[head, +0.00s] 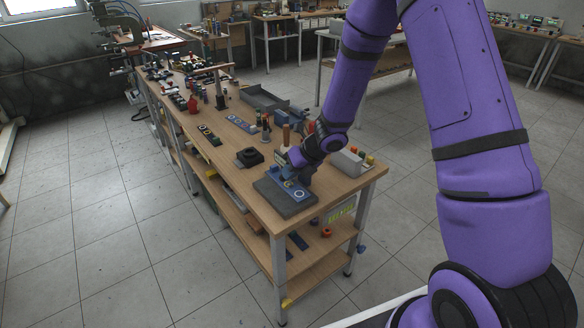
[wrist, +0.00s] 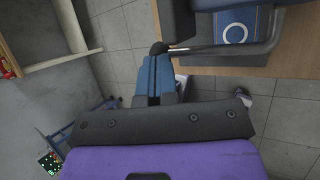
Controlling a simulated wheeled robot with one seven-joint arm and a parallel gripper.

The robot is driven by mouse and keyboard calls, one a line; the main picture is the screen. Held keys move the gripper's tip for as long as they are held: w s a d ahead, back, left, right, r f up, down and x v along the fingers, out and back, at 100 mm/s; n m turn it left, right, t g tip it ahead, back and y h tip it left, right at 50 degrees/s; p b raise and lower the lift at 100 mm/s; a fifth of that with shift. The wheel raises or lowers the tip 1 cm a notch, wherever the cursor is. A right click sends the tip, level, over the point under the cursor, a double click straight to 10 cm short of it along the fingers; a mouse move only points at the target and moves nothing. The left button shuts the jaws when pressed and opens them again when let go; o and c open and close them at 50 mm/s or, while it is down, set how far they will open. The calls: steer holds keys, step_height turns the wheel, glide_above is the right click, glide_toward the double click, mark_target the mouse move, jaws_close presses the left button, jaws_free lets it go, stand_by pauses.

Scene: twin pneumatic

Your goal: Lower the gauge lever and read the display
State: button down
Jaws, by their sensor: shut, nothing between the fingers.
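The gauge (head: 297,193) is a blue base with a white ring on a dark grey mat (head: 272,197) at the table's near corner. In the wrist view its blue plate (wrist: 240,27) shows at the top, with a bent metal lever (wrist: 207,50) ending in a black knob (wrist: 158,48). My gripper (wrist: 157,62) is shut and empty, its blue fingertips right at the knob; I cannot tell whether they touch. In the head view my gripper (head: 291,157) is over the gauge and partly hides it.
A grey box with coloured buttons (head: 350,161) stands right of my wrist. A black block (head: 250,157), a wooden-handled tool (head: 285,134) and a grey tray (head: 265,102) lie farther back. The floor left of the table (head: 110,220) is clear.

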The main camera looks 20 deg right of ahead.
steer(key=shift+s+a+f, duration=0.1)
steer(key=shift+a+f, duration=0.05)
steer(key=shift+f, duration=0.2)
stand_by(0.4)
steer(key=v, duration=1.4)
steer(key=shift+a+r, duration=0.3)
steer(key=shift+a, duration=0.1)
